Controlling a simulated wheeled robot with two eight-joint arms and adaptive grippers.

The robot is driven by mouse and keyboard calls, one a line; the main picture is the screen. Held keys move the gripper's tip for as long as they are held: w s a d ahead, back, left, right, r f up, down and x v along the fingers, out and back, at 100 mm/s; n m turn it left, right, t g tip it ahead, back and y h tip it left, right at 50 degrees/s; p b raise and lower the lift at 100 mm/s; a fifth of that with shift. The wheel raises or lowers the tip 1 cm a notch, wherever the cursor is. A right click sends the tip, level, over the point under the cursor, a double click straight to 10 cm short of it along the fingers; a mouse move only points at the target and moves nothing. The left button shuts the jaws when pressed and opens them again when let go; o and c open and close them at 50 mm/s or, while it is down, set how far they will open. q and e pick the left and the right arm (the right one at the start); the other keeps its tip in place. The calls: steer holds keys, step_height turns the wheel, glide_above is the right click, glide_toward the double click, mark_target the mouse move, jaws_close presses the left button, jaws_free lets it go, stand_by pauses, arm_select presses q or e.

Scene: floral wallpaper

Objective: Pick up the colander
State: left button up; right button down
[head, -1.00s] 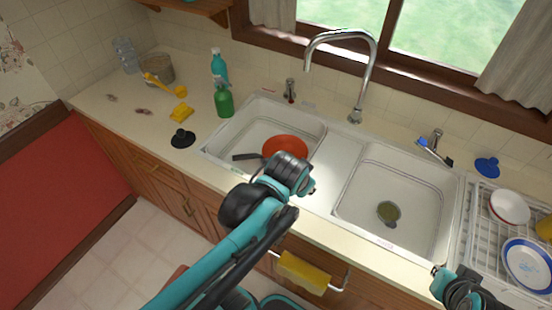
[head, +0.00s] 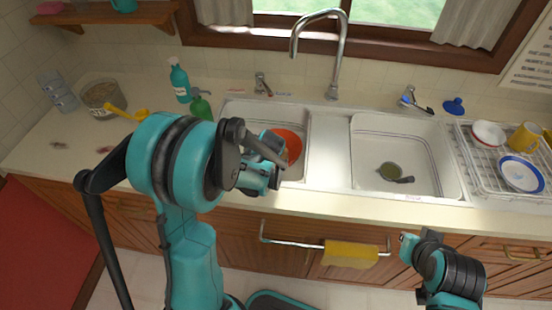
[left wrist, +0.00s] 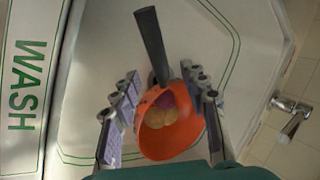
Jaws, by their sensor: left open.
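The orange colander (head: 289,143) with a long dark handle sits in the left sink basin, partly hidden by my left arm in the head view. In the left wrist view, the colander (left wrist: 172,135) holds purple and tan round items, and its handle points up in the picture. My left gripper (left wrist: 160,85) is open, with one finger on each side of the colander near the handle's base. I cannot tell whether the fingers touch it. In the head view, my left gripper (head: 275,165) is over the left basin. My right gripper (head: 408,245) is low in front of the counter.
The faucet (head: 333,60) stands behind the basins. A green bottle (head: 201,103) stands left of the sink; a dish rack (head: 480,170) is on the right. A yellow towel (head: 350,254) hangs in front.

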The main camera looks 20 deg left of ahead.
arm_select(q)
steer(key=x, duration=0.1)
steer(key=b+x, duration=0.1)
steer(key=x, duration=0.1)
steer(key=b+x, duration=0.1)
steer(key=shift+s+a+f, duration=0.25)
steer(key=shift+f, duration=0.15)
steer(key=shift+w+a+f, duration=0.2)
steer(key=shift+w+f, duration=0.05)
steer(key=shift+f, duration=0.1)
steer(key=shift+s+r, duration=0.1)
steer(key=shift+r, duration=0.05)
steer(key=shift+c, duration=0.9)
jaws_close()
